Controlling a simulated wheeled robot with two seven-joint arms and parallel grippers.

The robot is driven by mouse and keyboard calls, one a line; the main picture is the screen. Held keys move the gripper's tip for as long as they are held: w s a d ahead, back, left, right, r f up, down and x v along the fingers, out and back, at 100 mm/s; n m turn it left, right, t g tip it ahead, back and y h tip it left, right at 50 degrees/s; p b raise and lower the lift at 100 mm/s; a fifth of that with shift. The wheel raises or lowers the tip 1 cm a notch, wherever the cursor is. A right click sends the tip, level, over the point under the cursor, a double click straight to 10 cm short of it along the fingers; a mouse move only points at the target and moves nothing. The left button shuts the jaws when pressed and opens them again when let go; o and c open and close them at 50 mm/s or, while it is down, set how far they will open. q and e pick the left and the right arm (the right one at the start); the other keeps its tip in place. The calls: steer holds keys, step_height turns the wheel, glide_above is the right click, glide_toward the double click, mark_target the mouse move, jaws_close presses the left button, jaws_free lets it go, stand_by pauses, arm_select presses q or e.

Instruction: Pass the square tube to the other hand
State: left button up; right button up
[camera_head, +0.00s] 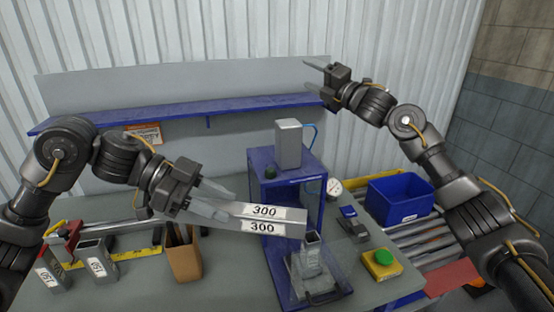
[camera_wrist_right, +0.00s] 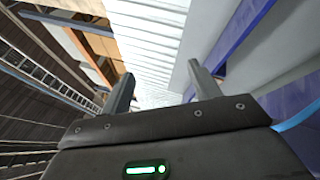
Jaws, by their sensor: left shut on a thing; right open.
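The square tube (camera_head: 285,219) is a grey metal bar with two "300" labels, seen in the head view. It lies roughly level in the air above the table, reaching right from my left gripper (camera_head: 215,198), which is shut on its left end. My right gripper (camera_head: 318,76) is raised high at the upper right in the head view, open and empty, well apart from the tube. In the right wrist view its two fingers (camera_wrist_right: 160,90) stand apart with nothing between them.
A blue press-like machine (camera_head: 259,190) stands behind the tube. A blue bin (camera_head: 400,198), a green button box (camera_head: 382,262) and a dial gauge (camera_head: 334,187) are to the right. A blue shelf (camera_head: 190,115) runs along the back.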

steer(key=s+a+r+n+g+y, duration=0.2)
steer(key=s+a+n+g, duration=0.2)
steer(key=s+a+n, duration=0.15)
steer(key=s+a+r+n+g+y, duration=0.1)
steer(key=s+a+r+n+g, duration=0.3)
steer(key=a, duration=0.3)
arm_select(q)
steer(key=shift+s+a+r, duration=0.1)
arm_select(e)
steer(key=n+g+h, duration=0.6)
steer(key=n+h, duration=0.4)
steer(key=n, duration=0.1)
glide_above(252, 209)
steer(key=w, duration=0.1)
step_height(252, 209, down, 11)
steer(key=s+d+f+h, duration=0.2)
steer(key=d, duration=0.3)
steer(key=x, duration=1.2)
steer(key=shift+f, duration=0.1)
steer(key=c, duration=1.2)
arm_select(q)
steer(key=o, duration=1.3)
arm_select(e)
steer(key=shift+c, duration=0.6)
